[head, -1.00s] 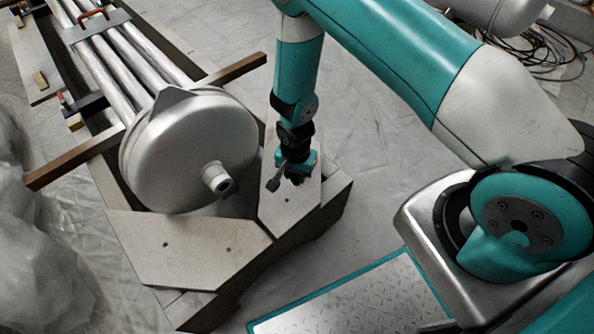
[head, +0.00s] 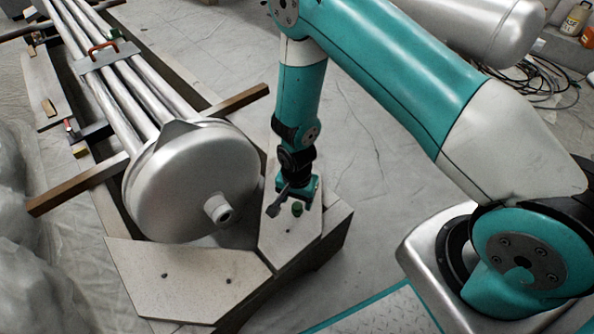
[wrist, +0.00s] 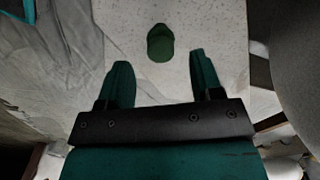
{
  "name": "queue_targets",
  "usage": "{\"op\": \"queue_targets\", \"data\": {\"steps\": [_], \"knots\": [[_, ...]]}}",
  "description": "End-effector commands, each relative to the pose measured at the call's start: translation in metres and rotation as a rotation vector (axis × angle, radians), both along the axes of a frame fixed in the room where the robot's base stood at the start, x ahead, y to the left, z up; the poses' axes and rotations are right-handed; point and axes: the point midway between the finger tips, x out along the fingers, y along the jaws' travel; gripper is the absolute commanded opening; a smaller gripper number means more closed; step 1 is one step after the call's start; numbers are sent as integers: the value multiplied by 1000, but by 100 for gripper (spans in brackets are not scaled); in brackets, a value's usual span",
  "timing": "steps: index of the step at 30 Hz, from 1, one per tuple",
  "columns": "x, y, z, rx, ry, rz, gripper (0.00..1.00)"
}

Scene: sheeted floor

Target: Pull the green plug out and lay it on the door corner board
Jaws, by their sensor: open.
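The green plug (head: 297,209) rests on the right-hand speckled board (head: 288,243), which I take to be the door corner board, and seems to stand upright. In the wrist view the plug (wrist: 160,44) lies just beyond my fingertips, between their lines, with a gap on both sides. My gripper (head: 291,194) is open and empty, close to the plug above that board. Its two green fingers (wrist: 160,64) are spread apart in the wrist view. The short pipe stub (head: 219,209) on the vessel's end has an open mouth with no plug in it.
The large round metal vessel (head: 190,180) stands left of my gripper, with long tubes behind it. A second speckled board (head: 185,285) lies at front left. Wooden bars stick out at both sides. Sheeted floor (head: 390,200) is clear to the right.

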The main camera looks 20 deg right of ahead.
Motion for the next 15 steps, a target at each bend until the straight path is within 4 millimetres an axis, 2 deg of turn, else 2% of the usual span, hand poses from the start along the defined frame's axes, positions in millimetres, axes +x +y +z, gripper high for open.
{"op": "queue_targets", "data": {"steps": [1,6,12,15], "knots": [[1,1,19,1,-4,0,60],[0,1,64,1,-4,0,60],[0,2,109,1,-4,0,60],[-1,2,124,1,-2,0,60]]}}
